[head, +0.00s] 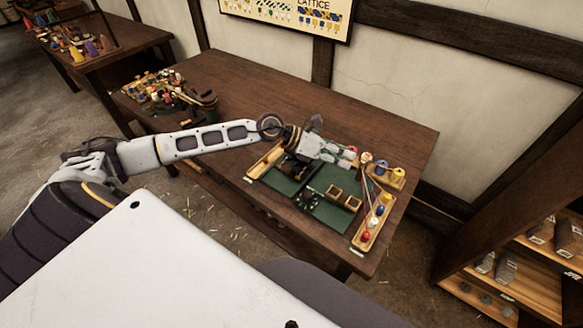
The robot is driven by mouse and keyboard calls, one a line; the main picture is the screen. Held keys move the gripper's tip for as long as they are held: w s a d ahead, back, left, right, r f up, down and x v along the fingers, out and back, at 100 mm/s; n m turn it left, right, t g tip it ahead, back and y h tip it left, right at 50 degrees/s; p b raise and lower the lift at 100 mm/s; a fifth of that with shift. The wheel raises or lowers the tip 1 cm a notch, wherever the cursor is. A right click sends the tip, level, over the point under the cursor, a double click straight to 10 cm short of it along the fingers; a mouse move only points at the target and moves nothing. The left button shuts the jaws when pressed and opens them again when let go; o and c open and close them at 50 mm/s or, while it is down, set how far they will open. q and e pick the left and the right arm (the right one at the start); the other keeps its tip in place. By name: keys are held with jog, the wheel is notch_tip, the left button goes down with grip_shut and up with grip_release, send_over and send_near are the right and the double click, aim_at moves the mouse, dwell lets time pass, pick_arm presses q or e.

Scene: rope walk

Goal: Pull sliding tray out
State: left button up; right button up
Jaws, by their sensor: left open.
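A green board (330,213) with wooden strips at its sides lies near the front edge of the dark wooden table. A narrow wooden tray (359,241) with coloured pieces runs along its right side. A pale wooden strip (265,161) is at its left. I cannot tell which part is the sliding tray. My left gripper (304,190) is open, pointing down over the left-middle of the green board. Its dark fingers blend with the board, so I cannot tell whether they touch anything. My right gripper is not in view.
Cluttered tools (165,92) lie at the table's left. A shelf (510,270) stands at the right. The table's back middle (290,88) is clear.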

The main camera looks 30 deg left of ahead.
pick_arm(q)
jog(key=a+f+m+g+y, duration=0.2)
jog(key=a+f+m+y, duration=0.15)
jog(key=a, duration=0.75)
jog(key=g+y, duration=0.2)
jog(key=y, duration=0.3)
send_over(293, 170)
jog(key=s+a, duration=0.4)
jog(key=a, duration=0.1)
jog(key=shift+w+d+f+m, duration=0.15)
jog(key=shift+d+f+m, duration=0.1)
jog(key=shift+f, duration=0.15)
jog(key=shift+f, duration=0.15)
jog(key=shift+w+d+p+x, duration=0.15)
jog(key=shift+p+x, duration=0.35)
jog(key=shift+x, duration=2.9)
jog(key=shift+w+d+p+x, duration=0.15)
jog(key=shift+p+x, duration=0.3)
jog(key=shift+x, duration=2.9)
jog(key=shift+a, duration=0.1)
jog(key=shift+c, duration=0.3)
grip_shut()
